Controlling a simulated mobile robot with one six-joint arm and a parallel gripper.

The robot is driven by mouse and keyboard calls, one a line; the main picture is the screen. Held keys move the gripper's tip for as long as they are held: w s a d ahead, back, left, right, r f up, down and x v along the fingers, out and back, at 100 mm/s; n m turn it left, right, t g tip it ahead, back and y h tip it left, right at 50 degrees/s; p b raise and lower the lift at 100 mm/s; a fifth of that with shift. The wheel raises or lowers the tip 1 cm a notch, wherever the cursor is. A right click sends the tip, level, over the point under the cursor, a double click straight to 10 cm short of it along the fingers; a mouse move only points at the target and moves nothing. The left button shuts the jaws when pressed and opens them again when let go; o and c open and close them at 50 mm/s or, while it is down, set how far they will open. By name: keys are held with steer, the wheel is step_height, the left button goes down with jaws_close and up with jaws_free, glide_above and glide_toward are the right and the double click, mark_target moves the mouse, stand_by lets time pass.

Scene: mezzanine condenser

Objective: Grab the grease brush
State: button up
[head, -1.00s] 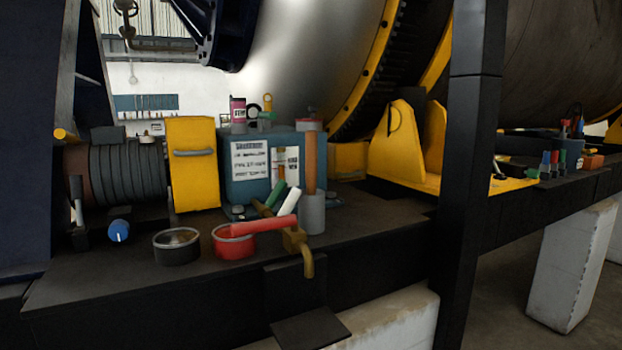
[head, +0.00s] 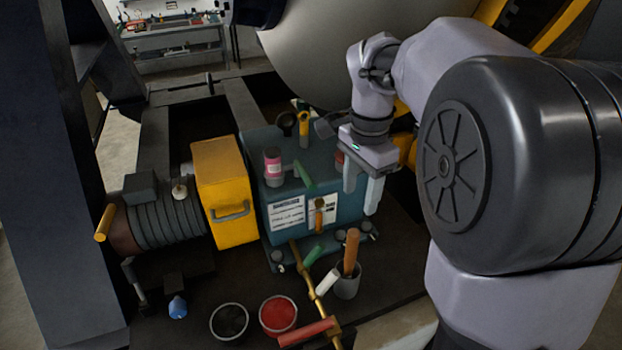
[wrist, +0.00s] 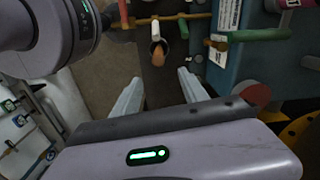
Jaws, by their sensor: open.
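What looks like the grease brush (head: 351,250) stands handle-up in a small grey cup (head: 347,287) near the front of the dark bench; its lower end is hidden in the cup. Its brown handle also shows in the wrist view (wrist: 157,58), end on, beyond the fingertips.
The blue-green gearbox (head: 340,205) stands behind the cup. A brass pipe with a red-handled valve (head: 306,333) runs left of it. A red-filled tin (head: 278,315) and a dark tin (head: 229,320) stand farther left. A yellow box (head: 223,190) is at left.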

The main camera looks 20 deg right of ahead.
glide_above(352, 247)
steer(key=f, duration=0.6)
steer(key=shift+d+f+b, duration=0.25)
steer(key=shift+f+b, duration=0.05)
steer(key=f, duration=0.3)
steer(key=f+p, duration=0.1)
steer(key=f, duration=0.3)
steer(key=w+f, duration=0.1)
steer(key=f, duration=0.2)
steer(key=shift+w+d+f+p, duration=0.1)
steer(key=shift+d+f+p, duration=0.1)
steer(key=shift+p, duration=0.1)
steer(key=shift+w+f, duration=0.15)
steer(key=shift+f, duration=0.05)
steer(key=shift+s, duration=0.2)
steer(key=c, duration=0.4)
jaws_close()
